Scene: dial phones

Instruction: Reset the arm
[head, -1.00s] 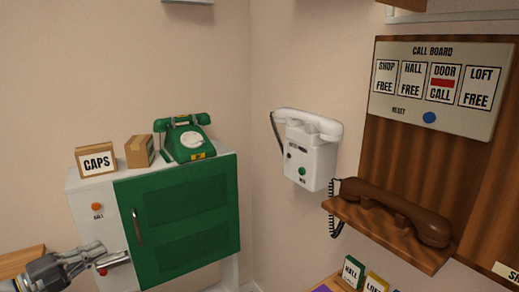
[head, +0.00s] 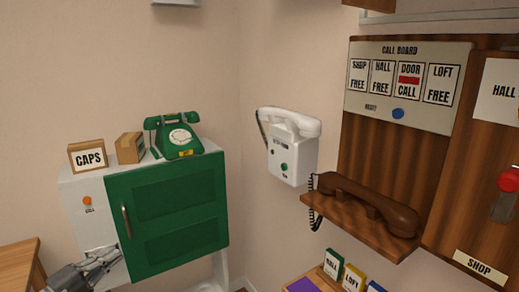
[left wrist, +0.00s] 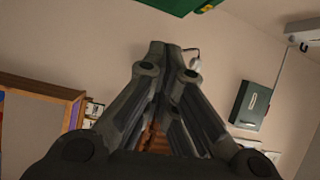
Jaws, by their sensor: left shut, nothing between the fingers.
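My left gripper (head: 108,258) is at the lower left of the head view, in front of the lower left part of the white and green cabinet (head: 165,215). Its fingers are together with nothing between them. In the left wrist view the shut fingers (left wrist: 165,50) meet near the top middle. I cannot tell whether the gripper touches the cabinet. My right gripper is not in view.
A white wall phone (head: 290,150), a brown handset (head: 370,203) on a shelf, and the call board (head: 408,85) are to the right. A wooden surface (head: 18,258) is lower left.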

